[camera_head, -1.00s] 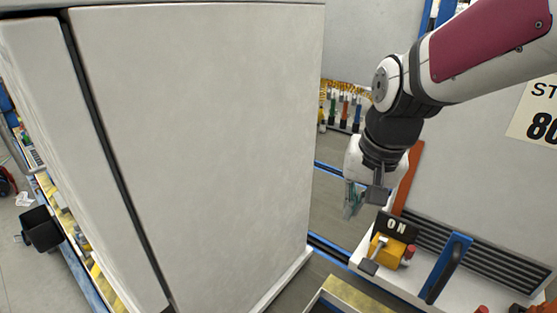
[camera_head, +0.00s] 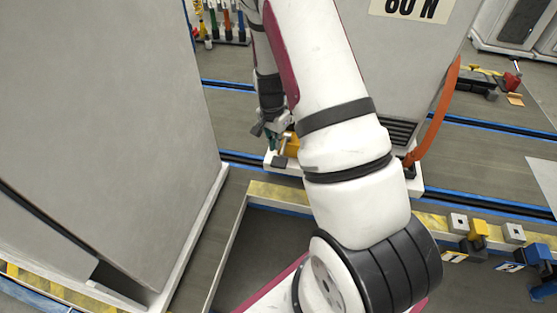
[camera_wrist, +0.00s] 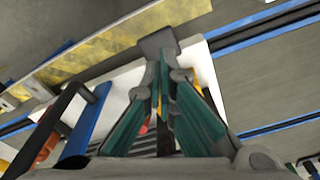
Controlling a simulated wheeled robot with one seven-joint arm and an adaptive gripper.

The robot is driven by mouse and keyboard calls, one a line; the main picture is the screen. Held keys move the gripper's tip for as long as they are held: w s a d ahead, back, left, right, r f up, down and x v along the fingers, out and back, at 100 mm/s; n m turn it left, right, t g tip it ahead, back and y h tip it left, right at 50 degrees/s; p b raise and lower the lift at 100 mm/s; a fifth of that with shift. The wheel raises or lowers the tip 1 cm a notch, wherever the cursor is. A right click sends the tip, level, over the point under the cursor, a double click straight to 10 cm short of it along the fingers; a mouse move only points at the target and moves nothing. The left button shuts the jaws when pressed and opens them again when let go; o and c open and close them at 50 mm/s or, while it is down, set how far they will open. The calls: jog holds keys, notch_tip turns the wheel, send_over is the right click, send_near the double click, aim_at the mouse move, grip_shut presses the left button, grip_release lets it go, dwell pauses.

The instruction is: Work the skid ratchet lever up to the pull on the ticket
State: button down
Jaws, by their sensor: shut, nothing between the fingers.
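The ticket (camera_head: 410,9) on the grey cabinet reads "80 N"; its top is cut off. A yellow ratchet-like block (camera_head: 291,144) sits on the white skid (camera_head: 411,178), mostly hidden by my arm. A dark pad (camera_head: 280,161), seemingly its lever's end, juts out at the front. My gripper (camera_head: 271,142) is shut and empty beside the block's left side. In the wrist view its teal fingers (camera_wrist: 164,72) meet just below the dark pad (camera_wrist: 157,41) in the picture. I cannot tell whether they touch it. Some yellow (camera_wrist: 192,85) shows behind the fingers.
A blue bracket (camera_wrist: 88,128) with a black handle stands on the skid, left in the wrist view. A large grey cabinet (camera_head: 100,130) fills the left of the head view. A yellow-striped rail (camera_head: 285,193) runs in front.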

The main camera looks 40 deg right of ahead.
aim_at(277, 163)
dwell(0.3)
jog(key=shift+w+d+f+b, duration=0.15)
jog(key=shift+f+b, duration=0.7)
jog(key=shift+f, duration=0.9)
jog(key=shift+s+d+f+b, duration=0.15)
jog(key=shift+f+b, duration=0.65)
jog(key=shift+f, duration=0.95)
jog(key=shift+f, duration=0.1)
jog(key=shift+w+f+b, duration=0.1)
jog(key=shift+f+b, duration=1.15)
jog(key=shift+f, duration=0.8)
jog(key=shift+r, duration=0.1)
jog(key=a, duration=0.1)
jog(key=a+p, duration=0.1)
jog(key=r, duration=0.1)
jog(key=shift+s+a, duration=0.4)
